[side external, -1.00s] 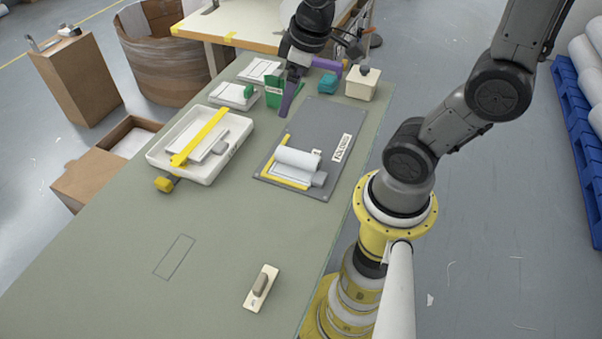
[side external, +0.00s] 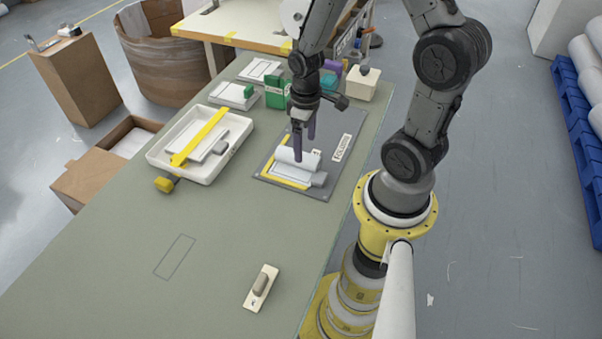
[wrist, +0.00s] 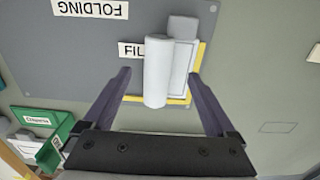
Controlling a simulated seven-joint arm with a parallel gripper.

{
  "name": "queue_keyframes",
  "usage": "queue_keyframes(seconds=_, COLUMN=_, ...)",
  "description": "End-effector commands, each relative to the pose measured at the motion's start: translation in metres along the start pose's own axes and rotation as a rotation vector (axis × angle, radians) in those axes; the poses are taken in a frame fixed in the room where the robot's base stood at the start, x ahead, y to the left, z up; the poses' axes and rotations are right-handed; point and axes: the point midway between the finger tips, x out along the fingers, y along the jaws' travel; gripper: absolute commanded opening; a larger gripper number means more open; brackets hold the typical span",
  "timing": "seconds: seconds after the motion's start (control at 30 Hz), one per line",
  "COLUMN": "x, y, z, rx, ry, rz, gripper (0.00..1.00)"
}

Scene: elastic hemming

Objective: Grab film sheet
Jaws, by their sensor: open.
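The film sheet (side external: 291,159) looks like a pale, rolled or folded sheet on the grey folding board (side external: 331,127), beside a yellow corner strip (side external: 285,181). In the wrist view the film sheet (wrist: 157,72) lies between my two fingers, crossing a label that begins "FIL". My gripper (side external: 305,156) is open, its purple fingers pointing down at the sheet. In the wrist view my gripper (wrist: 158,72) has its fingers apart on either side of the sheet. I cannot tell whether they touch it.
A white tray (side external: 163,158) with a yellow bar stands left. Green holders (side external: 277,94) and a cream box (side external: 362,83) stand behind. The near table is clear except for a small handled block (side external: 261,286).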

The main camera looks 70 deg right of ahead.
Motion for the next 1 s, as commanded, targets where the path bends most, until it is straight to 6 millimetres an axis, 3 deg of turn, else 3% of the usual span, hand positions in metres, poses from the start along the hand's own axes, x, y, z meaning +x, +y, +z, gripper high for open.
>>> queue_keyframes(seconds=0.4, x=0.048, y=0.003, z=0.002, rx=0.0, ry=-0.002, rz=-0.001, gripper=0.91)
queue_keyframes(seconds=0.7, x=0.053, y=0.003, z=0.001, rx=0.0, ry=0.002, rz=0.001, gripper=0.91)
queue_keyframes(seconds=0.77, x=0.053, y=0.003, z=0.001, rx=0.0, ry=0.002, rz=0.001, gripper=0.84)
queue_keyframes(seconds=1.0, x=0.053, y=0.003, z=0.001, rx=0.0, ry=0.001, rz=0.001, gripper=0.41)
